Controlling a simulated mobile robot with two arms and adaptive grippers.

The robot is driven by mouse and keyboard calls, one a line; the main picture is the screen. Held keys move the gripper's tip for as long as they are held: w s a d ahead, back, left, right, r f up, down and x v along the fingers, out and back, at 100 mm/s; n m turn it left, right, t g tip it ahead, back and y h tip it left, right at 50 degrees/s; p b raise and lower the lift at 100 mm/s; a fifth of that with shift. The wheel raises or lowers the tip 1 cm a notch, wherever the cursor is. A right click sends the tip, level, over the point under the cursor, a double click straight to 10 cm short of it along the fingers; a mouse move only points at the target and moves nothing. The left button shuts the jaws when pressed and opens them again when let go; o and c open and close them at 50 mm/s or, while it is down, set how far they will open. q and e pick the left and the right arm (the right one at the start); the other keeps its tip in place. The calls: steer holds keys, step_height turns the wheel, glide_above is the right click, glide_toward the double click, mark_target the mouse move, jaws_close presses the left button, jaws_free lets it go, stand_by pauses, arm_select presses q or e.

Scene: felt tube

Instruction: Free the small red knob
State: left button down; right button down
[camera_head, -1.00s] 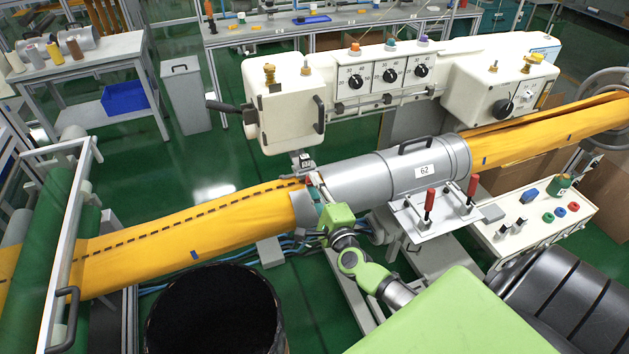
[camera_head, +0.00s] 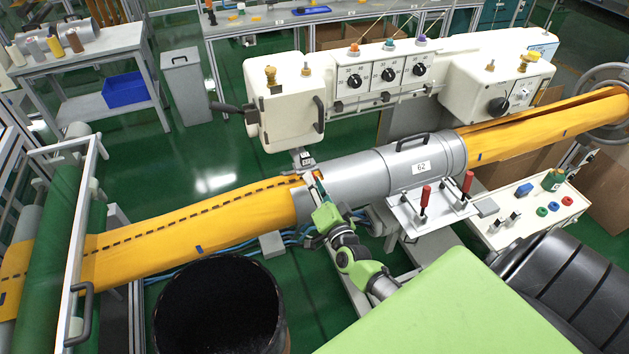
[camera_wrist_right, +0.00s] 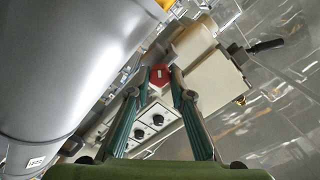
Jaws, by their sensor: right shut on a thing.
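The small red knob (camera_wrist_right: 160,77) shows between the fingertips of my right gripper (camera_wrist_right: 159,84) in the right wrist view. The fingers are shut on it, one on each side. In the head view my right gripper (camera_head: 317,185) reaches up to the left end of the grey tube (camera_head: 362,179), below the sewing head (camera_head: 284,104); the knob is too small and covered to make out clearly there. The yellow felt (camera_head: 200,215), with a dashed dark seam, runs into the tube's left end. My left gripper is not in view.
A plate with two red-handled clamps (camera_head: 432,213) stands right of my right arm. A black round bin (camera_head: 218,312) stands at the front left. A green roller (camera_head: 62,230) with a white frame is at the left. A tray of small parts (camera_head: 528,212) is at the right.

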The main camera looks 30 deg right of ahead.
steer(key=shift+f+n, duration=0.1)
steer(key=shift+n, duration=1)
steer(key=shift+p, duration=0.3)
steer(key=c, duration=1.8)
jaws_free()
steer(key=shift+s, duration=0.1)
steer(key=v, duration=1.2)
